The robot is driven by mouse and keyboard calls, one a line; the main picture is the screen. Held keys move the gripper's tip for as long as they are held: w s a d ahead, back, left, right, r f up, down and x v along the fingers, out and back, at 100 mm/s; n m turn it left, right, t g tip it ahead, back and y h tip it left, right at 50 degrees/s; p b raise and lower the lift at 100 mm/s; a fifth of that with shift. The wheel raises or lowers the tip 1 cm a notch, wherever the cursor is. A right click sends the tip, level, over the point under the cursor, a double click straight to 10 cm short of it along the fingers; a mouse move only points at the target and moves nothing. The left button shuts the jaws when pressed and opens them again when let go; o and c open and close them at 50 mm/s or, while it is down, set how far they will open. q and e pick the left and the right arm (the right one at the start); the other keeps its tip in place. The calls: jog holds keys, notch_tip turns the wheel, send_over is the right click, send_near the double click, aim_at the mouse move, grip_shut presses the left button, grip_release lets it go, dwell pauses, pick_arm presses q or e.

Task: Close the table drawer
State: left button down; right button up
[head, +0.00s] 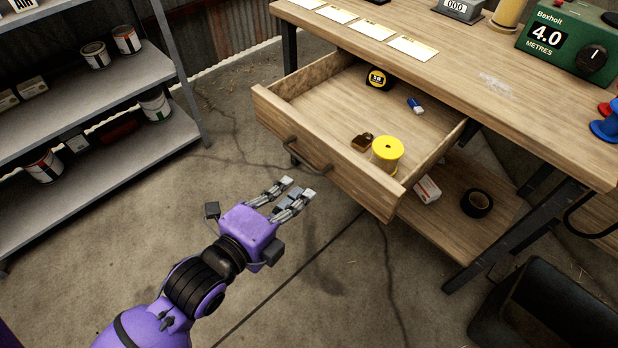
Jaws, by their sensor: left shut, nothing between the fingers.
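The wooden table drawer (330,170) is pulled well out from under the table top (440,70). Its front carries a dark bar handle (307,157). Inside lie a tape measure (378,79), a small blue and white item (415,106), a small brown item (362,142) and a yellow spool (387,154). My left gripper (299,188), on a purple arm, is in front of the drawer front, just below the handle in the picture. My right gripper is not in view.
A metal shelf (85,110) with several paint cans stands at the left. Under the drawer, a lower shelf (475,225) holds black tape (477,203) and a small box (427,188). A dark container (550,305) is at bottom right. The concrete floor before the drawer is clear.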

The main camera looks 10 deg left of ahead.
aim_at(318, 171)
pick_arm(q)
jog(key=x, duration=0.5)
jog(key=shift+w+d+f, duration=0.1)
jog(key=shift+w, duration=0.15)
